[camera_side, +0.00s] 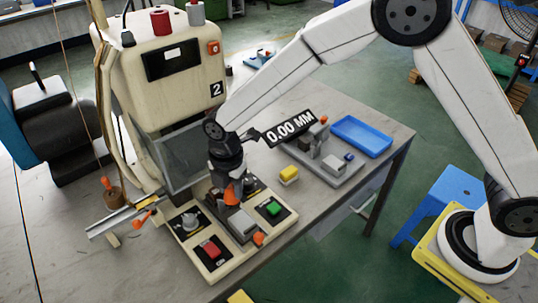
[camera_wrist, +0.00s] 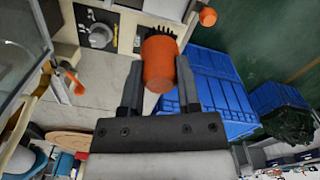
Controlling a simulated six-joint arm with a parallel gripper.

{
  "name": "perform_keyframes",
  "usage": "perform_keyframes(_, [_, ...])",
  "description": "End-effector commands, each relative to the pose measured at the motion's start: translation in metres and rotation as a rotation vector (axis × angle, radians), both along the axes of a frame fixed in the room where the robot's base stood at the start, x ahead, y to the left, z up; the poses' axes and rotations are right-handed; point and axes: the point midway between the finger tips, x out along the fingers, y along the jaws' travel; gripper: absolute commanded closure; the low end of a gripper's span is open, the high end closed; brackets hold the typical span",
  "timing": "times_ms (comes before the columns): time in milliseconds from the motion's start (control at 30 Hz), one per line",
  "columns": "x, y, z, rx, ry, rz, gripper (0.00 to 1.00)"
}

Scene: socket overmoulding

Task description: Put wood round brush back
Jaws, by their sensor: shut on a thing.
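The brush (camera_wrist: 160,64) has an orange round handle and dark bristles at its far end in the wrist view. My gripper (camera_wrist: 158,78) is shut on its handle, with one finger on each side. In the side view, my gripper (camera_side: 231,180) is over the cream control panel, and the orange handle (camera_side: 233,194) shows just below it. The fingers hide part of the brush. I cannot tell from these views whether its lower end touches the panel.
The cream panel (camera_side: 205,268) carries a red button (camera_side: 210,249), a green button (camera_side: 274,208) and a grey knob (camera_side: 190,221).

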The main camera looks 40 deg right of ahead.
Motion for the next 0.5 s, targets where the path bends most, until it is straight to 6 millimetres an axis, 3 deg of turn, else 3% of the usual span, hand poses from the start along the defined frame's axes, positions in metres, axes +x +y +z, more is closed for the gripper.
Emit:
perform_keyframes(267, [-0.012,-0.058,-0.004,-0.001,0.002,-0.123,1.00])
perform_keyframes(500, [-0.039,-0.123,-0.010,0.000,0.001,-0.273,1.00])
